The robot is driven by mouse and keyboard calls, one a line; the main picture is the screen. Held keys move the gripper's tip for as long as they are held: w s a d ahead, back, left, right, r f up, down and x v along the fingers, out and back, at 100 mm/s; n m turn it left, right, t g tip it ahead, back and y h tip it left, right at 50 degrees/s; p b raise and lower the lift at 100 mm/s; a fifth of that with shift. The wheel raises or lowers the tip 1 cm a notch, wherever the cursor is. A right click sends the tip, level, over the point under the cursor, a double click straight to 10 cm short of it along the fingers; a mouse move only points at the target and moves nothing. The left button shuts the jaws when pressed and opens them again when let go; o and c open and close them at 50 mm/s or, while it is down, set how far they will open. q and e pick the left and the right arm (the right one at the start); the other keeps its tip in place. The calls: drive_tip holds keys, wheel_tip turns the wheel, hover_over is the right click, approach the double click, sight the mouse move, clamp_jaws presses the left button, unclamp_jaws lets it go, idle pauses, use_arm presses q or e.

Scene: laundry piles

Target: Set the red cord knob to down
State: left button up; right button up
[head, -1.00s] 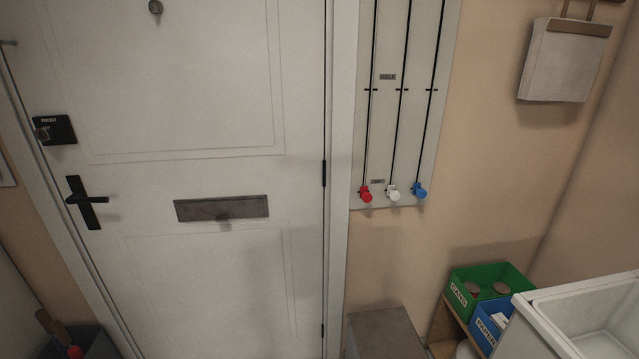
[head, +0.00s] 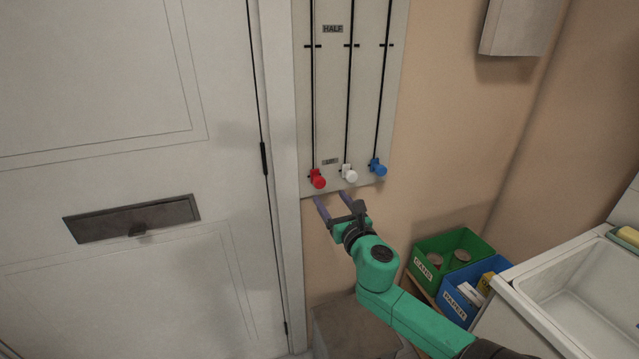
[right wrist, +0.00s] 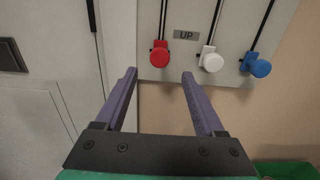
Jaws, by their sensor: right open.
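The red cord knob (head: 318,180) sits at the bottom of the leftmost black track on the pale wall board (head: 333,100). In the right wrist view the red knob (right wrist: 159,57) is just beyond the gap between my fingertips, left of a small label (right wrist: 186,35) reading "UP". My right gripper (head: 332,197) is open and empty, its purple fingers pointing up at the board just below the red knob. Whether the fingers touch anything is unclear; the knob appears outside them. My left gripper is not in view.
A white knob (head: 350,175) and a blue knob (head: 379,168) sit at the bottom of the neighbouring tracks. A "HALF" label (head: 333,29) is higher up. A white door (head: 120,110) stands left. A green bin (head: 430,245), blue bin (head: 455,300) and sink (head: 590,280) are lower right.

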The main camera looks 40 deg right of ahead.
sight(321, 185)
drive_tip(key=x, duration=0.9)
drive_tip(key=shift+s, duration=0.1)
clamp_jaws()
idle(1.0)
